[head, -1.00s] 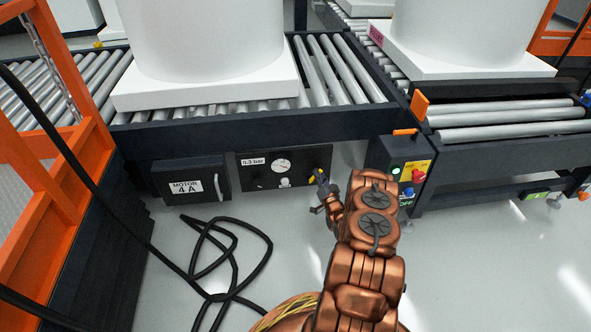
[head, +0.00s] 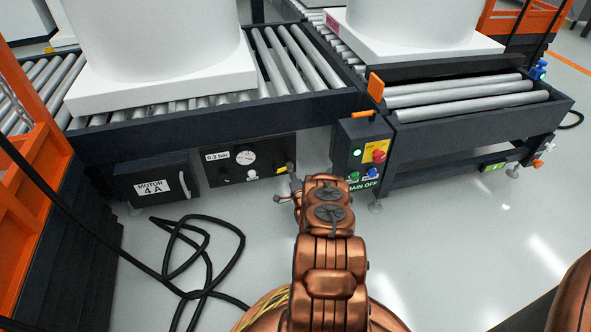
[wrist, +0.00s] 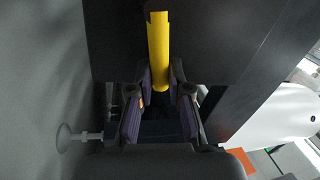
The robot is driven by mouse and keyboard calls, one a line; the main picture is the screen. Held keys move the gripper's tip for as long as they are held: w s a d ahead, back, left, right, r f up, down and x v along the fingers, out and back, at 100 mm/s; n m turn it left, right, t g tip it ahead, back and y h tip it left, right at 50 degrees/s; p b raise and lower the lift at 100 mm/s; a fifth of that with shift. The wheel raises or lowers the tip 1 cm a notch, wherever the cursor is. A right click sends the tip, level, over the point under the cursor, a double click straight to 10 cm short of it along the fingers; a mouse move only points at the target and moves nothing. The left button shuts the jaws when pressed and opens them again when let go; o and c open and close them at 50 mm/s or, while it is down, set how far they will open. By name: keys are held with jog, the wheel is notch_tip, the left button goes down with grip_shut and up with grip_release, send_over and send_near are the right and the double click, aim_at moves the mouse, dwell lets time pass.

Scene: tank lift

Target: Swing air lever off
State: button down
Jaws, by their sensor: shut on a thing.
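The air lever is a yellow handle (head: 282,170) at the right end of the dark air panel (head: 225,178) under the conveyor. My gripper (head: 290,182) is at the lever, partly hidden by my own wrist. In the wrist view the lever (wrist: 158,45) comes down from the top as a straight yellow bar, and its lower end is between the two fingers of my gripper (wrist: 159,88). The jaws are shut on it. The panel has a round gauge (head: 245,157) and a label that seems to read 0.3 bar (head: 217,156).
A control box (head: 361,158) with a red knob, coloured buttons and a MAIN OFF label is just right of my arm. The MOTOR 4 A box (head: 150,187) is left of the panel. Black cable (head: 205,292) lies looped on the floor. A white tank (head: 150,40) stands on the rollers.

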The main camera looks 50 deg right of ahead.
jog(key=shift+w+r, duration=0.1)
jog(key=shift+w, duration=0.05)
dwell(0.3)
jog(key=c, duration=1.1)
grip_release()
jog(key=v, duration=1.2)
